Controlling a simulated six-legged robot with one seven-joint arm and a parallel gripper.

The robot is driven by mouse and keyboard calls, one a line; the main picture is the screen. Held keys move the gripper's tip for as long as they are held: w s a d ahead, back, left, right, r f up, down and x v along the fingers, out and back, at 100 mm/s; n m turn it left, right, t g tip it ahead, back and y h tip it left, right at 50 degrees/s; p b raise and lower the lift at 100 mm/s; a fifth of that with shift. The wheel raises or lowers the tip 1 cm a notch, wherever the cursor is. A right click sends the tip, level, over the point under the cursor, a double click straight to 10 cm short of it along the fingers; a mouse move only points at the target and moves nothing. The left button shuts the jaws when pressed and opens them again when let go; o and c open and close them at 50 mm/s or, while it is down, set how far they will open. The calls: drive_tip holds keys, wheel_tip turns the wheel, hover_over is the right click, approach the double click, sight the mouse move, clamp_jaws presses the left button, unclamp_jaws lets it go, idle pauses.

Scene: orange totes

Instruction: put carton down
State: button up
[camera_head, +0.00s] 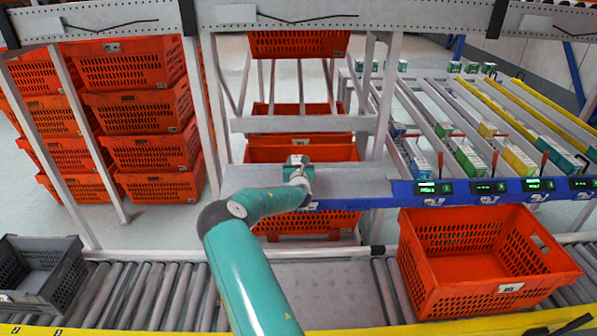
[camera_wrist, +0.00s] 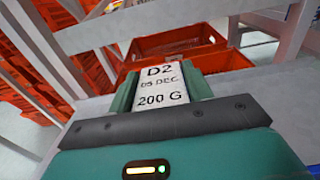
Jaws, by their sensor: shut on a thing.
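The carton (camera_wrist: 163,86) shows in the wrist view as a white face printed "D2", "05 DEC" and "200 G". My gripper (camera_wrist: 160,98) is shut on it, with a teal finger on each side. In the head view my gripper (camera_head: 298,171) is over the bare grey shelf (camera_head: 347,184), left of the blue-edged rack. The carton is too small and covered there to make out clearly. I cannot tell whether its underside touches the shelf.
Orange totes (camera_head: 300,153) stand behind the shelf. An empty orange tote (camera_head: 470,290) sits on the rollers at right, and a grey tote (camera_head: 70,275) at left. Flow lanes (camera_head: 480,125) with several small cartons lie right of the shelf. The shelf's right part is clear.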

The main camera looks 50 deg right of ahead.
drive_tip(key=shift+w+d+f, duration=0.25)
drive_tip(key=shift+d+f, duration=0.15)
drive_tip(key=shift+f, duration=0.15)
drive_tip(key=shift+w+d+f, duration=0.25)
drive_tip(key=shift+d+f, duration=0.1)
drive_tip(key=shift+f, duration=1.65)
drive_tip(key=shift+f, duration=0.2)
drive_tip(key=o, duration=1.2)
drive_tip(key=shift+r, duration=0.2)
drive_tip(key=v, duration=1.2)
